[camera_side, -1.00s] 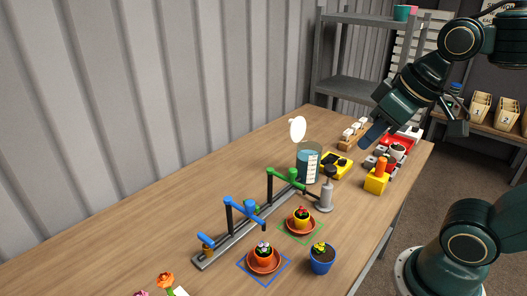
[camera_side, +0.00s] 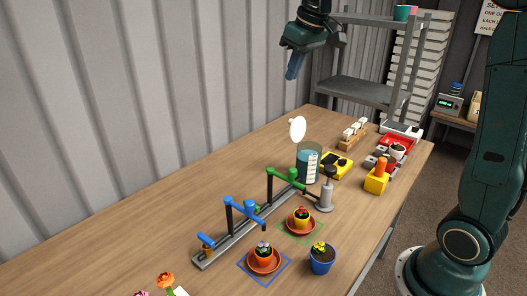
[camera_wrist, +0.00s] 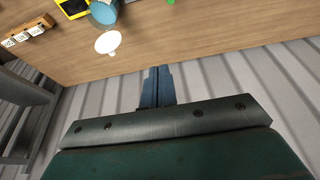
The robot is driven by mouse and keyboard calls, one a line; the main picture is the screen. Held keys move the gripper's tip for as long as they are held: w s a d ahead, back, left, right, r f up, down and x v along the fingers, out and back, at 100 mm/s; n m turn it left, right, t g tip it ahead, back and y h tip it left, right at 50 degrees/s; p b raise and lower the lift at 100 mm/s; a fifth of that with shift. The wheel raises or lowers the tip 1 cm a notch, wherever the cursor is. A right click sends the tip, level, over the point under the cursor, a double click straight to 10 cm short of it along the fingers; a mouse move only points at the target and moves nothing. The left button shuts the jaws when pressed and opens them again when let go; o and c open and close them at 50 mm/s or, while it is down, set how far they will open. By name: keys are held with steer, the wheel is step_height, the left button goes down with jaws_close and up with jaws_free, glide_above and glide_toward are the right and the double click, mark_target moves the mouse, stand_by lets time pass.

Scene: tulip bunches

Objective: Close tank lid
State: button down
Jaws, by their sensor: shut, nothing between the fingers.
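The tank (camera_side: 308,163) is a clear cylinder of blue liquid with a white scale, standing at the back of the wooden table. Its round white lid (camera_side: 297,129) stands open, tipped up at the tank's back rim. My gripper (camera_side: 291,66) is shut and empty, high above and behind the lid, near the corrugated wall, with its fingers pointing down. In the wrist view, my gripper (camera_wrist: 158,72) shows shut fingers, with the white lid (camera_wrist: 108,42) beyond them to the left and the blue tank (camera_wrist: 106,13) past it. The lid and fingers are apart.
A yellow device (camera_side: 337,165) sits right of the tank. A grey pump-like bottle (camera_side: 326,192) and a rail with green and blue taps (camera_side: 245,222) stand in front. Potted flowers (camera_side: 264,257) are nearer. A grey shelf (camera_side: 365,90) stands behind the table.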

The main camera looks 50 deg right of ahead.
mark_target(294, 129)
steer(key=w+d+f+g, duration=0.1)
steer(key=w+d+f, duration=1)
steer(key=w+d, duration=0.3)
steer(key=shift+w+d+f, duration=0.25)
steer(key=shift+d, duration=0.8)
step_height(294, 129, down, 9)
steer(key=s, duration=0.1)
steer(key=shift+s, duration=0.4)
steer(key=shift+f, duration=0.1)
